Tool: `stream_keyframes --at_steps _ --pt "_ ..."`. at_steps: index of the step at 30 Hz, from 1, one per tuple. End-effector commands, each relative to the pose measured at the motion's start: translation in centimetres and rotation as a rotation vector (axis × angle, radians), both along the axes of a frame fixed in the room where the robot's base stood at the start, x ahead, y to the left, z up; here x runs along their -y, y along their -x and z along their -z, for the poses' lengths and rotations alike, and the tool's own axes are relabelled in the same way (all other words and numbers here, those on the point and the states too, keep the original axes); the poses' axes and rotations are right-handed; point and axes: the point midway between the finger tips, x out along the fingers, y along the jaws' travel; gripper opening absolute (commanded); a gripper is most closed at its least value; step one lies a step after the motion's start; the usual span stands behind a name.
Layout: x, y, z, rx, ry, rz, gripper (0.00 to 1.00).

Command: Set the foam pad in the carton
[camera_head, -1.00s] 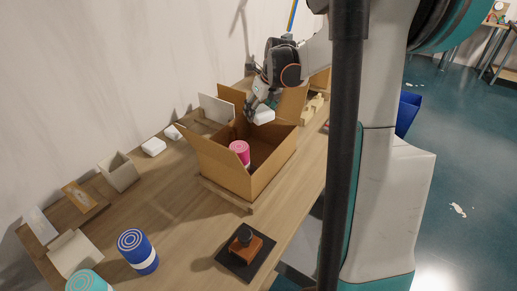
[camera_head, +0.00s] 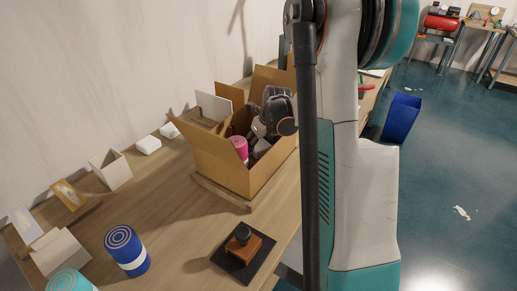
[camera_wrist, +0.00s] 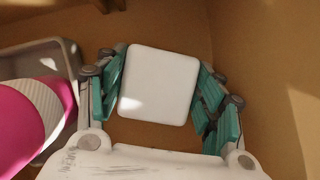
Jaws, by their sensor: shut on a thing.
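The foam pad (camera_wrist: 158,84) is a white rounded square in the wrist view. My gripper (camera_wrist: 165,95) is shut on it, with a teal finger on each side. The carton (camera_head: 222,165) is an open brown box on the wooden table, its flaps spread. In the head view my gripper (camera_head: 258,140) reaches down inside the carton; the pad is mostly hidden there. In the wrist view brown carton walls (camera_wrist: 265,60) surround the pad. Whether the pad touches the carton floor I cannot tell.
A pink can (camera_head: 239,146) stands inside the carton at its left; it is close to my gripper in the wrist view (camera_wrist: 30,120). A blue can (camera_head: 127,250), a teal can (camera_head: 70,282) and a stamp on a dark pad (camera_head: 243,250) are on the table in front.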

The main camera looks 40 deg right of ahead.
Motion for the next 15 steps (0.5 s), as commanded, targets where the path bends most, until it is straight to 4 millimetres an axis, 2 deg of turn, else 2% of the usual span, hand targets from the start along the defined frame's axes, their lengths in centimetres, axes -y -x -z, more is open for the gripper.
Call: stream_keyframes --at_steps 2,12,13,15 --pt "0.02 -0.03 1.06 0.000 0.000 0.000 0.49" --pt "0.00 -0.01 1.23 0.000 0.000 0.000 0.49" --pt "0.00 0.00 1.26 0.000 0.000 0.000 0.64" --pt "0.00 0.00 1.18 0.000 0.000 0.000 0.80"
